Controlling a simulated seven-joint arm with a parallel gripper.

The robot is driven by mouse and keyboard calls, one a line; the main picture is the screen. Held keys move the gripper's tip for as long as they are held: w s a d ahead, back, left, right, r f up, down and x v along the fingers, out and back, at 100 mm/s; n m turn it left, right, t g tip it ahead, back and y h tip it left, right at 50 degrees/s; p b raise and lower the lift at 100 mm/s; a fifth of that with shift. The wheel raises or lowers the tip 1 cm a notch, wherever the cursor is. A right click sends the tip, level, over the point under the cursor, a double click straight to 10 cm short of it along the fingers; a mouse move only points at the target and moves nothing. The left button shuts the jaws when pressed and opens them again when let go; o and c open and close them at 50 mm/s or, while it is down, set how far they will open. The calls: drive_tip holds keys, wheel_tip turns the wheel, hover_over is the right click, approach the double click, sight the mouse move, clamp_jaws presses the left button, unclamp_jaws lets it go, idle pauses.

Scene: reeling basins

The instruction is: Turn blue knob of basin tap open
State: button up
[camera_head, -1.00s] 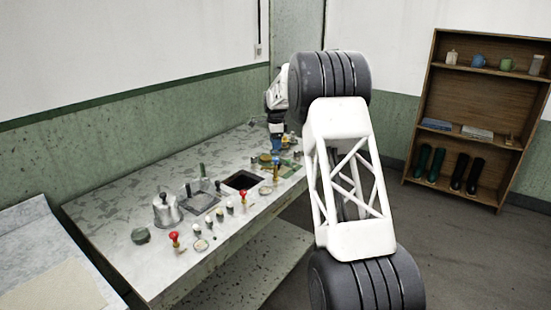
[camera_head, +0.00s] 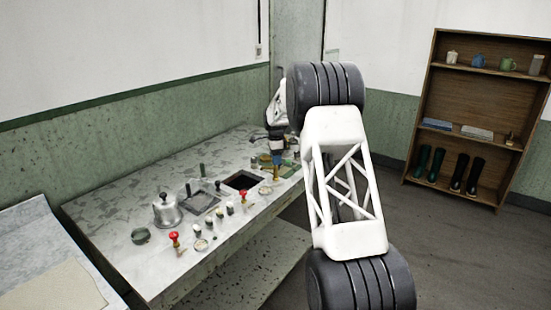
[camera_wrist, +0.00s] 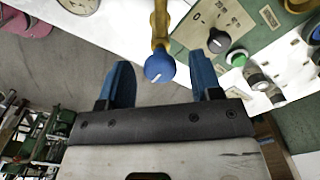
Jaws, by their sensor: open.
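The blue knob (camera_wrist: 159,67) is a round cap with a white line. It sits on the brass tap (camera_wrist: 159,25) in the wrist view, between the tips of my gripper's blue fingers. My gripper (camera_wrist: 160,62) is open, with a gap visible on both sides of the knob, so it appears not to touch it. In the head view my gripper (camera_head: 277,158) is pointing down just over the brass tap (camera_head: 276,173) at the counter's right end. There I cannot make out the knob apart from the blue fingers.
A green panel (camera_wrist: 195,35) with a black dial (camera_wrist: 218,41) and a green button (camera_wrist: 236,57) lies close right of my gripper. The counter (camera_head: 110,205) holds a dark square basin (camera_head: 243,180), a metal kettle-like pot (camera_head: 166,212) and red-topped taps (camera_head: 174,238). A shelf (camera_head: 465,105) stands far right.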

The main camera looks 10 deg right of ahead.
drive_tip(key=c, duration=0.9)
